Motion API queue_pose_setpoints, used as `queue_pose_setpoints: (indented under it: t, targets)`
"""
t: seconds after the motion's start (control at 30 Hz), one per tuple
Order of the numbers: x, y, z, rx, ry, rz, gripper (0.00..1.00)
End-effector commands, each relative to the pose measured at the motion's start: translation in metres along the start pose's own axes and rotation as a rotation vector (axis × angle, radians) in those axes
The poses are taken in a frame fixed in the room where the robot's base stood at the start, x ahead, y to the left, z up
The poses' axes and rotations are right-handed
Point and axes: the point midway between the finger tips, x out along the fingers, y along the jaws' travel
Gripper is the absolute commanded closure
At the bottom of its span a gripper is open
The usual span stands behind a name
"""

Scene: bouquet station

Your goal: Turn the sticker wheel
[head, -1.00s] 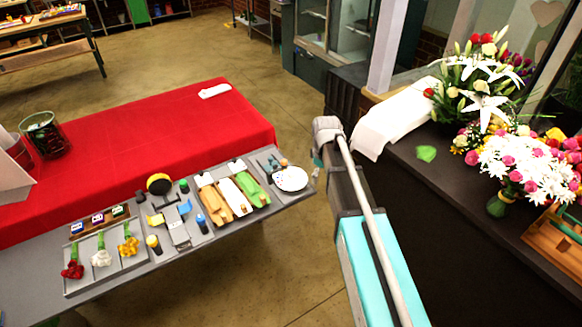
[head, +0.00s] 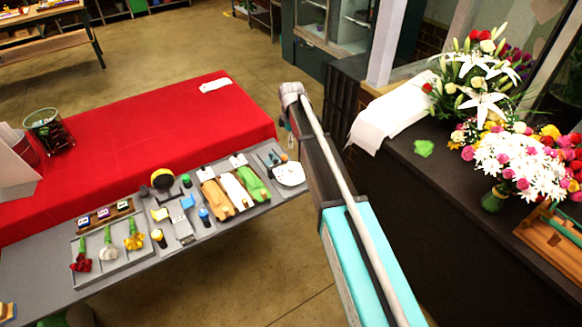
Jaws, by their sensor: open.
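A white round disc (head: 291,175), which looks like the sticker wheel, lies at the right end of the grey work table. Its markings are too small to read, and I cannot tell how it is turned. My arm reaches forward from the bottom right, and its far joint stands just right of and beyond the disc in the picture. My gripper cannot be made out; it seems hidden behind or below the arm.
The grey table (head: 28,280) holds a flower tray (head: 105,268), bottles, tools and wrapping rolls (head: 233,190). A red-covered table (head: 120,130) stands behind it. A dark counter (head: 415,190) with bouquets (head: 505,160) stands on the right. Open floor (head: 270,265) lies between them.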

Motion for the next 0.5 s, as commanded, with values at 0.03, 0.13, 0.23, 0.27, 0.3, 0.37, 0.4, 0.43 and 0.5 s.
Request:
queue_pose_setpoints:
  t: [0.03,0.13,0.23,0.27,0.3,0.37,0.4,0.43,0.5]
  targets:
    - [0.001,0.0,0.0,0.0,0.0,0.0,0.24]
    - [0.004,0.0,0.0,0.001,0.0,0.0,0.24]
    - [0.008,0.0,0.0,0.001,0.0,0.0,0.24]
    - [0.01,0.0,0.0,0.001,0.0,0.0,0.24]
    - [0.012,0.0,0.0,0.001,0.0,0.0,0.24]
    - [0.016,0.0,0.0,0.001,0.0,0.0,0.24]
    - [0.019,0.0,0.0,0.001,0.0,0.0,0.24]
    - [0.021,0.0,0.0,0.001,0.0,0.0,0.24]
    - [0.027,0.0,0.0,0.001,0.0,0.0,0.24]
